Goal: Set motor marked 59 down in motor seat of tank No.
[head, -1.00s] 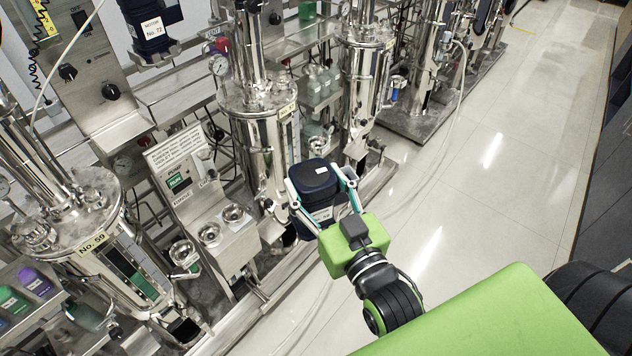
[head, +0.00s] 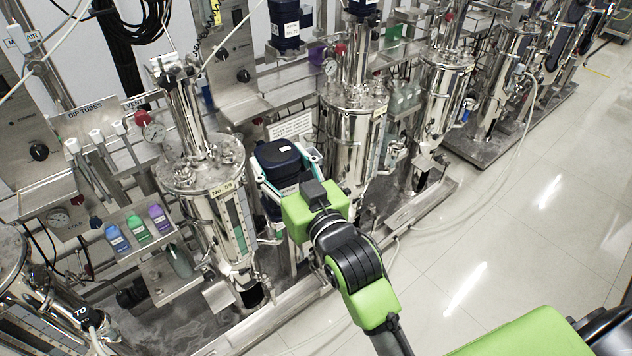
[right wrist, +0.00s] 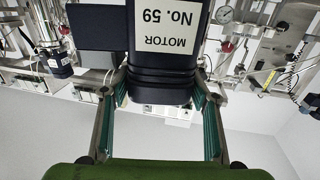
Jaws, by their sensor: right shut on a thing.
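My right gripper (head: 286,166) is shut on a dark blue motor (head: 279,152), one finger on each side. In the right wrist view the motor (right wrist: 163,62) bears an upside-down label reading "MOTOR No. 59". Tank No. 59 (head: 222,218) is a shiny steel vessel just left of the held motor in the head view, with its number tag on the rim. A steel column (head: 187,115) rises from its lid, with no motor seen on top. The motor seat itself is too small to make out. The held motor appears beside the tank, apart from the column. My left gripper is not in view.
Another steel tank (head: 350,135) stands to the right, with a dark motor (head: 290,25) above and left of it. Purple, green and blue bottles (head: 138,228) sit on a shelf left of tank No. 59. Hoses and pipes crowd the skid. The floor (head: 500,240) at right is clear.

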